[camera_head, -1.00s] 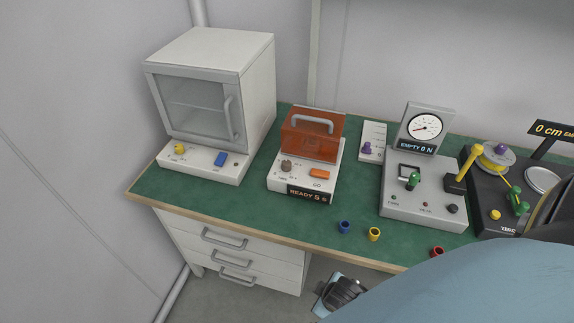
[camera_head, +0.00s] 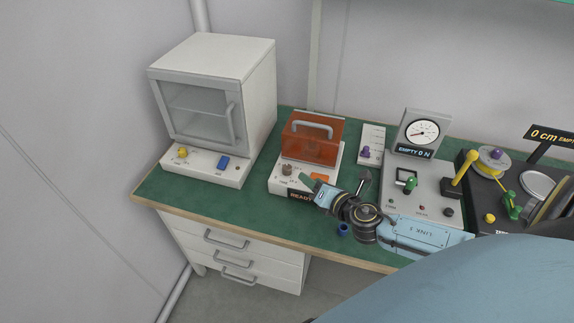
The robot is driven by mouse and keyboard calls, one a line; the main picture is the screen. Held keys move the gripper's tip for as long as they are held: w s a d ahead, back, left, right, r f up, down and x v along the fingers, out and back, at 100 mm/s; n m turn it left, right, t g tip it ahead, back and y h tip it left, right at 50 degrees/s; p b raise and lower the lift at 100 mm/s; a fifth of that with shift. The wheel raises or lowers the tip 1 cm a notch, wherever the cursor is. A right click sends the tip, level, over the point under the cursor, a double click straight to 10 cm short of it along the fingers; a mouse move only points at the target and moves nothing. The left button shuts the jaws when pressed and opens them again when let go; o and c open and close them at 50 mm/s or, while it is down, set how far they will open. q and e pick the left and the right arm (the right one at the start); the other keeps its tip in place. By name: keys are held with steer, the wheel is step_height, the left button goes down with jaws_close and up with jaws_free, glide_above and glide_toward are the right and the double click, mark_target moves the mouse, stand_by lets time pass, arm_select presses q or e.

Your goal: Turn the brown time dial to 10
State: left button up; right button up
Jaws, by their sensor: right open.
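The brown time dial (camera_head: 287,170) is a small knob on the front left of the white curing unit (camera_head: 273,184), which has an orange hood (camera_head: 311,137). My right gripper (camera_head: 305,178) reaches in from the right, low over the front of this unit, its tip just to the right of the dial. No contact with the dial can be made out. The gripper is open and holds nothing that I can see. It covers part of the orange button (camera_head: 320,177) and most of the display (camera_head: 299,196), where only "READY" partly shows. My left gripper is out of view.
A white oven (camera_head: 207,110) stands at left on the green bench (camera_head: 225,210). A grey gauge box (camera_head: 425,190) and a black device with a yellow spool (camera_head: 493,160) stand to the right. A blue ring (camera_head: 344,230) lies by my right wrist.

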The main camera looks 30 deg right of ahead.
mark_target(287, 167)
steer(key=d+n+y, duration=0.1)
steer(key=n, duration=0.2)
steer(key=w+n+g+y, duration=0.1)
steer(key=n, duration=0.3)
steer(key=d+n+y, duration=0.1)
steer(key=n, duration=0.3)
steer(key=shift+w+d+f+g, duration=0.15)
steer(key=shift+d+f+g, duration=0.1)
steer(key=shift+d+g, duration=0.1)
steer(key=shift+w+f, duration=0.15)
steer(key=b+x, duration=0.1)
steer(key=x, duration=0.3)
steer(key=b+x, duration=0.1)
steer(key=x, duration=0.3)
steer(key=b+x, duration=0.1)
steer(key=x, duration=0.3)
steer(key=shift+w+a+f+b, duration=0.1)
steer(key=shift+w+a+b, duration=0.2)
steer(key=shift+w+a, duration=0.05)
steer(key=c, duration=1)
